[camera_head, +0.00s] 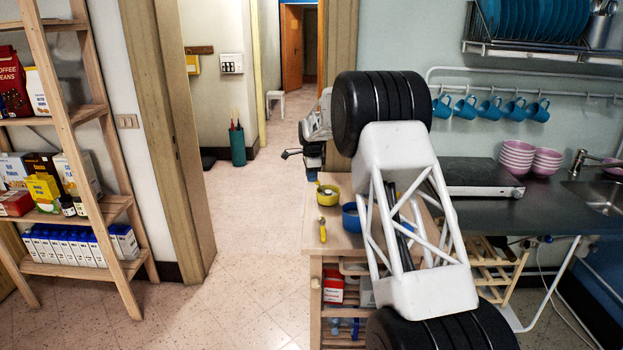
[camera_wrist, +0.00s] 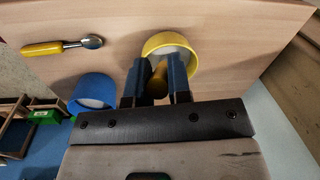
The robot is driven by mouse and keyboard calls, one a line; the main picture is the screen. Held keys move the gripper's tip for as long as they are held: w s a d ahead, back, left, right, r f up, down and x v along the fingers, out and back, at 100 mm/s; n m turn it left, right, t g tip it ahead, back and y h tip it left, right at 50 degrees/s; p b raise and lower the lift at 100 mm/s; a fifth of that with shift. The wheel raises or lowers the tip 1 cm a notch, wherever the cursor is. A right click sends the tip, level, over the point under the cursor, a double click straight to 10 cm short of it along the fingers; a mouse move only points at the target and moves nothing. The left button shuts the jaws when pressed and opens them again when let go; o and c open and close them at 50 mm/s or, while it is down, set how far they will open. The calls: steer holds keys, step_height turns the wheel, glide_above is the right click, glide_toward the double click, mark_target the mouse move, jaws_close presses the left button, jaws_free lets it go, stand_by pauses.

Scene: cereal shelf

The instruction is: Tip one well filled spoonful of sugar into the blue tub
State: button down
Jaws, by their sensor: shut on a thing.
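My gripper (camera_wrist: 155,80) is shut on an upright yellow handle (camera_wrist: 158,76), seen nearly end-on in the wrist view. It is at the near side of the yellow bowl (camera_wrist: 168,43), which has pale contents. The handle's lower end is hidden, so I cannot tell whether it carries sugar. The blue tub (camera_wrist: 93,88) stands left of my gripper, with a pale inside. In the head view the yellow bowl (camera_head: 329,196) is on the wooden table, and the blue tub (camera_head: 350,215) is partly behind my arm. My gripper (camera_head: 313,174) is just above the yellow bowl.
A second yellow-handled utensil with a metal head (camera_wrist: 60,47) lies on the table, also visible in the head view (camera_head: 322,231). The wooden tabletop (camera_head: 312,243) is bare near its front left. A dark counter with a hotplate (camera_head: 470,177) lies to the right.

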steer(key=shift+r, duration=0.5)
stand_by(0.3)
steer(key=shift+w+d+r+y, duration=0.2)
steer(key=shift+d+r+y, duration=0.15)
steer(key=shift+d+y, duration=0.25)
stand_by(2.0)
steer(key=shift+s+a+f+h, duration=0.2)
steer(key=shift+a+f+h, duration=0.15)
steer(key=shift+a+h, duration=0.25)
stand_by(1.2)
steer(key=shift+r, duration=4.05)
